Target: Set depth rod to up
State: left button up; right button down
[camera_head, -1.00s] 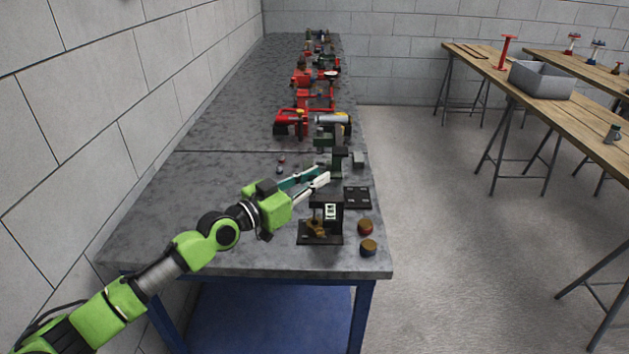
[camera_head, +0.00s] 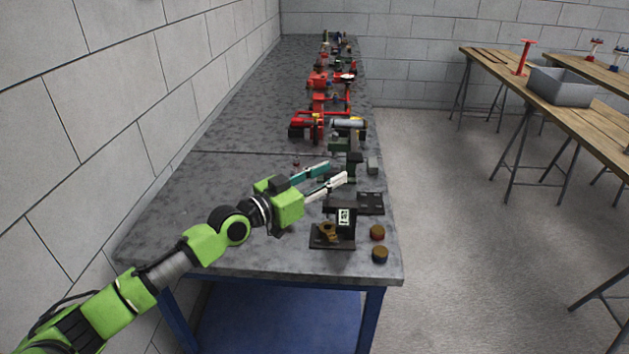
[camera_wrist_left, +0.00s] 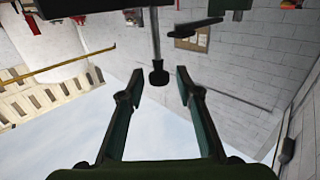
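My left gripper (camera_head: 338,171) reaches over the bench from the left, with its two fingers apart. It is open and empty beside a dark upright device (camera_head: 354,167) and above and behind a black stand with a white label (camera_head: 344,216). In the left wrist view, a thin dark rod with a rounded black knob (camera_wrist_left: 159,76) extends from a dark body at the top. The knob shows between the open fingertips (camera_wrist_left: 158,73), with a gap on each side. I take this to be the depth rod; I cannot pick it out in the head view. My right gripper is not in view.
The grey bench (camera_head: 205,225) carries a black plate (camera_head: 370,203), two round caps (camera_head: 378,243) near the front right corner and red pump equipment (camera_head: 325,125) farther back. The bench's left part is clear. A grey bin (camera_head: 560,87) stands on a wooden table at the right.

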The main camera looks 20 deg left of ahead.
pick_arm(q)
jog(key=v, duration=1.1)
jog(key=shift+s, duration=0.3)
jog(key=shift+a+r, duration=0.1)
